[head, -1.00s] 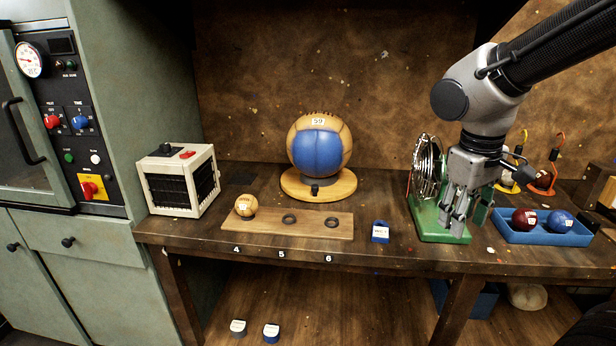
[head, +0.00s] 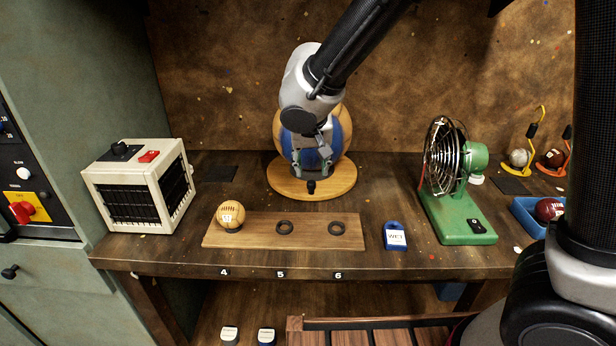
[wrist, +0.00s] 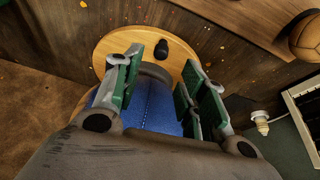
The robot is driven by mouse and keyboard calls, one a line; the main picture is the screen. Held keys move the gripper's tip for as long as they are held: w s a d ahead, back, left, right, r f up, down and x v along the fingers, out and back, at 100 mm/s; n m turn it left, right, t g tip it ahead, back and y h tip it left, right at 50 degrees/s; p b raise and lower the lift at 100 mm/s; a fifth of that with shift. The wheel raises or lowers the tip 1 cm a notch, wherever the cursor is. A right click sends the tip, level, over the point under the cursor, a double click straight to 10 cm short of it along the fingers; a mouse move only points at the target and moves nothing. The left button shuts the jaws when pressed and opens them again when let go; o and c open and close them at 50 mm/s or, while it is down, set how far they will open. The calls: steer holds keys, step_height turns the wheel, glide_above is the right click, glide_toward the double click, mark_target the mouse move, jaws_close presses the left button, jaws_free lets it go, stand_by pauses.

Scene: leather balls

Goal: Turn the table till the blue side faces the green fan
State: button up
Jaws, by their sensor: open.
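The big tan ball (head: 340,113) with a blue side (head: 340,140) sits on the round wooden turntable (head: 340,184). The blue side faces the front of the bench. A black knob (head: 311,187) stands on the turntable's front rim; it also shows in the wrist view (wrist: 162,50). My gripper (head: 312,172) is open in front of the ball, just above the knob. In the wrist view, the knob shows beyond the green-padded fingers of my gripper (wrist: 163,75); I see no contact with it. The green fan (head: 452,180) stands to the right, its cage towards the ball.
A cream heater (head: 140,190) stands at the left. A wooden board (head: 255,232) with a small ball (head: 230,216) and two rings lies in front of the turntable. A blue WET tag (head: 395,237) lies right of the board. A blue tray (head: 524,217) is at the far right.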

mark_target(311, 182)
steer(key=shift+m, duration=0.4)
steer(key=x, duration=0.7)
steer(key=shift+w+f, duration=0.2)
steer(key=shift+f, duration=0.15)
jaws_close()
